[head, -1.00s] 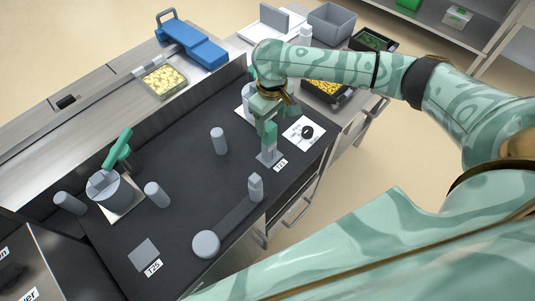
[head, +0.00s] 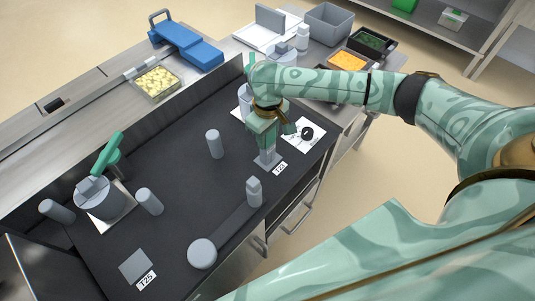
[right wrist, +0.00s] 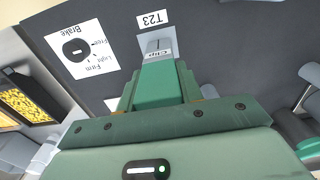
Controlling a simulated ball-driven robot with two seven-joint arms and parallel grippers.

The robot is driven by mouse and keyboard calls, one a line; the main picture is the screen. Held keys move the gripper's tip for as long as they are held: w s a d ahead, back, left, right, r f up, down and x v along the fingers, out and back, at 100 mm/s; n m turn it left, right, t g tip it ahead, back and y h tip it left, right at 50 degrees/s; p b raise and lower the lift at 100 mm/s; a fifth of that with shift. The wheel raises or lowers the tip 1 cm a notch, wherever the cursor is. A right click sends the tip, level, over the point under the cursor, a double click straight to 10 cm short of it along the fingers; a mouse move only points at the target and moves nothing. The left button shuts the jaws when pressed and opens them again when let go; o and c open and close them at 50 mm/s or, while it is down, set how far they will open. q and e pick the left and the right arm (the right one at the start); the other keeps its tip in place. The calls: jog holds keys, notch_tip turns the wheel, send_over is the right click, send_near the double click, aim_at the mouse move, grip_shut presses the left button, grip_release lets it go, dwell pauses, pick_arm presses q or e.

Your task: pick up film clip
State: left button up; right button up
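The film clip is a small grey block (right wrist: 158,44) lettered "Clip" in the right wrist view. It stands at the label T23 (head: 279,168) on the dark worktop, and in the head view its grey body (head: 267,158) shows just below my right gripper (head: 268,143). My right gripper points down at the clip, with its green fingers right at or around the clip's top. The near finger hides the far one and the upper clip, so I cannot tell whether they touch or are closed. My left gripper is not in view.
A white brake card (head: 304,134) with a black knob lies right of the clip. A grey post (head: 215,144) stands to the left, and a grey upright block (head: 254,191) stands in front. A round grey pad (head: 202,253) lies nearer. Dark worktop between them is clear.

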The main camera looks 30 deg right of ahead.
notch_tip(320, 180, up, 4)
jog(key=p, duration=0.3)
jog(key=shift+s+r, duration=0.15)
jog(key=shift+r, duration=0.1)
pick_arm(q)
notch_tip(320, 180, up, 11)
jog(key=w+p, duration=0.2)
jog(key=p, duration=0.6)
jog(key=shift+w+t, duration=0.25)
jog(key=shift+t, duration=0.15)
pick_arm(e)
jog(key=s+a+r, duration=0.3)
jog(key=s+r, duration=0.5)
jog(key=s, duration=0.5)
jog(key=shift+s+r, duration=0.15)
jog(key=shift+r, duration=0.1)
jog(key=shift+a+f, duration=0.1)
